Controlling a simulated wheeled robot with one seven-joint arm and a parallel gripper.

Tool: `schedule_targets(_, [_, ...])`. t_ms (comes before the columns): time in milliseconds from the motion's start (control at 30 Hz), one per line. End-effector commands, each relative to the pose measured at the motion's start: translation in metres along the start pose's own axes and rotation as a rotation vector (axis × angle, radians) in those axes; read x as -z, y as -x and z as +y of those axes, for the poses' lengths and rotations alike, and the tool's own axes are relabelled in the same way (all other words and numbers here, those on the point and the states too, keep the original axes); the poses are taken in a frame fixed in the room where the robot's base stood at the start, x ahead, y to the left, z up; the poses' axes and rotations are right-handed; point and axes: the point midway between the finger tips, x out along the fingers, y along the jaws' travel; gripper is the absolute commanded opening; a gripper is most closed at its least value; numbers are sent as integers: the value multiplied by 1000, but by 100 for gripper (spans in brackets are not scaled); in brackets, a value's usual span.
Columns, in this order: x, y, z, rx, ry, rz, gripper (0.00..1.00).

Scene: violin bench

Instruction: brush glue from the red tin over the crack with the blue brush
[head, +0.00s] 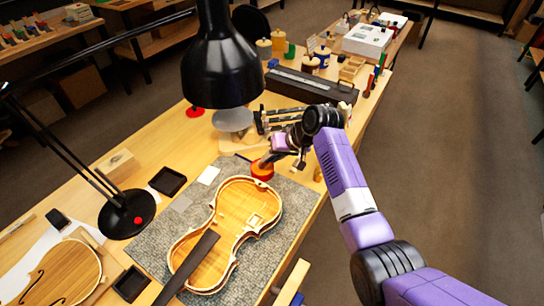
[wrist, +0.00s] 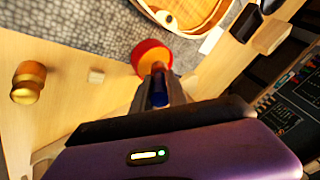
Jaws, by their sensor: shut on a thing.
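My gripper (head: 270,159) is shut on the blue brush (wrist: 159,96), which shows between the fingers in the wrist view (wrist: 160,90). The red tin (head: 262,172) stands at the far edge of the grey mat; it also shows in the wrist view (wrist: 148,52). The brush's far end overlaps the tin's opening; I cannot tell how deep it reaches. The open violin body (head: 236,215) lies on the mat, nearer than the tin, with a dark strip (head: 194,262) across its near end. I cannot make out the crack.
A black desk lamp (head: 222,70) hangs left of my gripper, its base (head: 127,213) on the bench. A long dark case (head: 305,88) and several jars lie farther back. A golden knob-like piece (wrist: 28,82) stands on bare wood in the wrist view.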

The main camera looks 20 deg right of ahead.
Motion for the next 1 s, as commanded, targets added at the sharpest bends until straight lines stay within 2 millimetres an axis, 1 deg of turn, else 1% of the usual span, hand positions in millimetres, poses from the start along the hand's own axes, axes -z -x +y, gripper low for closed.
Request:
schedule_targets(667, [-3, -6, 3, 0, 0, 0, 0])
schedule_targets(1000, [-3, -6, 3, 0, 0, -1, 0])
